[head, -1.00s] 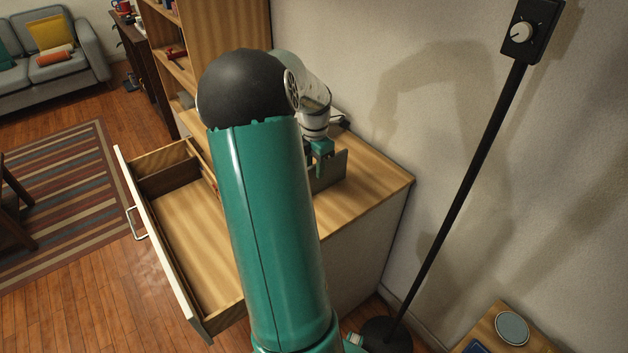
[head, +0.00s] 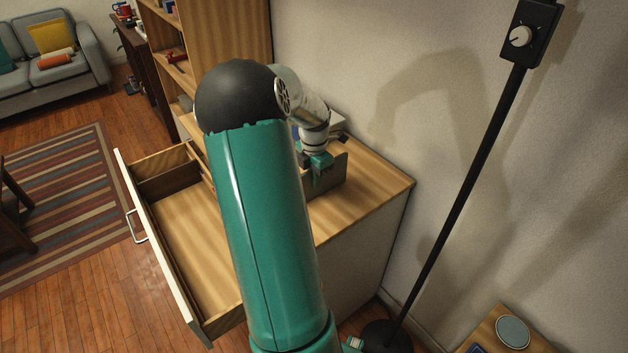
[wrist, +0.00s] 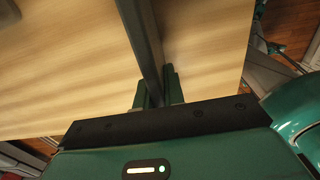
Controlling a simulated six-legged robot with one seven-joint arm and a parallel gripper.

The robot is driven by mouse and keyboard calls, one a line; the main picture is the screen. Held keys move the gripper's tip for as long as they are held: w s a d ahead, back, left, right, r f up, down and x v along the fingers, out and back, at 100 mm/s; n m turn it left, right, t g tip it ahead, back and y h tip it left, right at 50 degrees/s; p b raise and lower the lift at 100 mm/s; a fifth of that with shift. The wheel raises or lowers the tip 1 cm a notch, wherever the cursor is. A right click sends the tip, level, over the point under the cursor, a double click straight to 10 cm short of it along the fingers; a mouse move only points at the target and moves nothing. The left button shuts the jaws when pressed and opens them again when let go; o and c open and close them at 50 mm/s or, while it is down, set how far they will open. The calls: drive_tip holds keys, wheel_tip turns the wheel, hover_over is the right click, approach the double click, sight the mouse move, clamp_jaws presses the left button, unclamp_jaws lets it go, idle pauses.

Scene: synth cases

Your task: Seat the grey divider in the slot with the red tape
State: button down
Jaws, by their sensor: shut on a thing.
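The grey divider (head: 338,174) is a flat upright panel at the cabinet top in the head view, partly behind my gripper. My gripper (head: 319,172) is at its upper edge, with teal fingers shut on it. In the wrist view the divider (wrist: 146,45) runs as a dark strip between the two green fingers of my gripper (wrist: 157,92). I cannot tell whether its lower edge touches the cabinet top. The open drawer (head: 158,256) is to the left, partly hidden by my arm. No red tape or slot shows clearly.
The wooden cabinet top (head: 375,190) has bare room right of the divider. Light and blue items, perhaps books (head: 337,124), lie behind my wrist. A wooden shelf (head: 215,50) stands behind. A black pole (head: 460,200) stands at the right by the wall.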

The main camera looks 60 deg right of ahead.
drive_tip(key=shift+r, duration=0.45)
wheel_tip(320, 180, up, 2)
drive_tip(key=shift+r, duration=0.1)
drive_tip(key=s+a+r, duration=0.2)
drive_tip(key=a+r, duration=0.3)
drive_tip(key=a, duration=0.1)
drive_tip(key=s+a+r, duration=0.2)
drive_tip(key=a+r, duration=0.2)
drive_tip(key=a, duration=0.3)
drive_tip(key=shift+s+r, duration=0.4)
drive_tip(key=shift+a, duration=0.15)
